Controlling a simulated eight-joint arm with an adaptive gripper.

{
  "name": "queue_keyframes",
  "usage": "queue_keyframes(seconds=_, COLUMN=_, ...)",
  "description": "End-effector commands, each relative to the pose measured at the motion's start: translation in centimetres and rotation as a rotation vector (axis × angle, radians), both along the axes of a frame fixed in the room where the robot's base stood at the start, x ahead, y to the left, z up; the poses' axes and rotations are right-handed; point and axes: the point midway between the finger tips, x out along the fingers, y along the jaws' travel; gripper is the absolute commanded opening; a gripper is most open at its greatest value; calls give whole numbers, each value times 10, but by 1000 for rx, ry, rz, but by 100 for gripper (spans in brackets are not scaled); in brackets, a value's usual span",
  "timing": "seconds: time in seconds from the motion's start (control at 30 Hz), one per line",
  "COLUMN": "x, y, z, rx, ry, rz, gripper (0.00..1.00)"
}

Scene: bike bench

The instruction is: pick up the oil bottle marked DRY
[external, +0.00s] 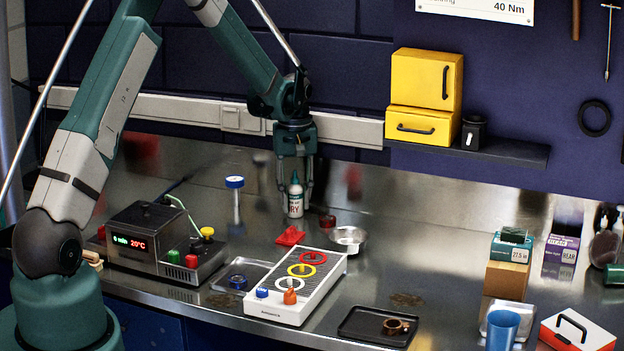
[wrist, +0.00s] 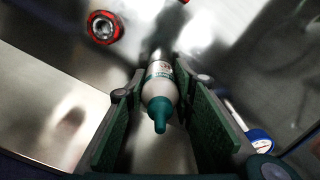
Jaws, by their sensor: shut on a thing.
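The oil bottle (external: 295,203) is white with a dark green cap and a label on which "RY" can be read. It stands upright at the back of the metal bench, and I cannot tell whether its base touches the bench. My gripper (external: 298,187) points straight down and is shut on the bottle, one finger on each side. In the wrist view the bottle (wrist: 161,90) lies between the two finger pads (wrist: 163,110), its green nozzle towards the camera.
A red-rimmed round part (external: 327,221) and a metal bowl (external: 348,239) are close by on the right. A blue-topped post (external: 235,183) stands to the left. A red piece (external: 290,236) and a white panel with coloured rings (external: 325,283) lie in front.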

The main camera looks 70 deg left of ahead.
Motion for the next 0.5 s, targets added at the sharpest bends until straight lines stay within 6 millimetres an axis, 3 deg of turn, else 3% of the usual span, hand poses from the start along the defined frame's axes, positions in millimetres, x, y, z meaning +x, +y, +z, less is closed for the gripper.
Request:
queue_keyframes(seconds=0.27, x=0, y=0, z=11, rx=0, ry=0, rz=0, gripper=12)
queue_keyframes(seconds=0.5, x=0, y=0, z=39, rx=0, ry=0, rz=0, gripper=12)
